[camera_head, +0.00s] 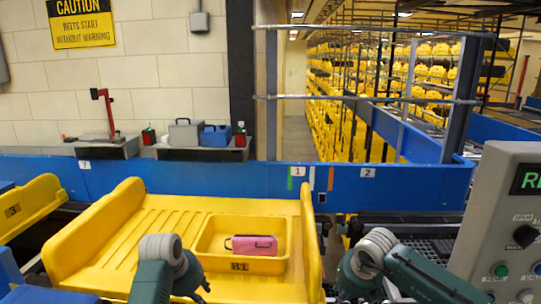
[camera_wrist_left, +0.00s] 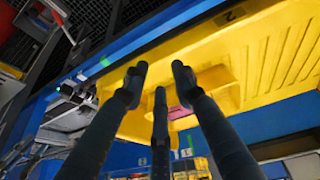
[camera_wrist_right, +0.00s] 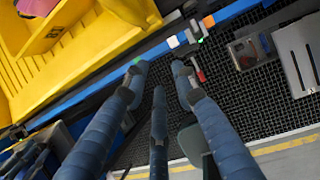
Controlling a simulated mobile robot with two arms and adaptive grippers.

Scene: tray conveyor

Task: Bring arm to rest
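My left gripper (camera_head: 200,287) is low in the head view, in front of the yellow tray. In the left wrist view its fingers (camera_wrist_left: 159,82) are spread and hold nothing, with the yellow tray behind them. My right gripper (camera_head: 350,287) is right of the tray, partly hidden by its own wrist. In the right wrist view its fingers (camera_wrist_right: 159,78) are spread and empty above dark mesh. A pink case (camera_head: 252,245) lies in a yellow tub (camera_head: 215,257) marked 81, which sits on the large yellow conveyor tray (camera_head: 130,240).
A grey control panel (camera_head: 505,215) with knobs and buttons stands close at the right. A blue conveyor wall (camera_head: 230,177) runs behind the tray. Another yellow tray (camera_head: 35,207) is at the left. A toolbox and small containers (camera_head: 185,133) sit on the ledge behind.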

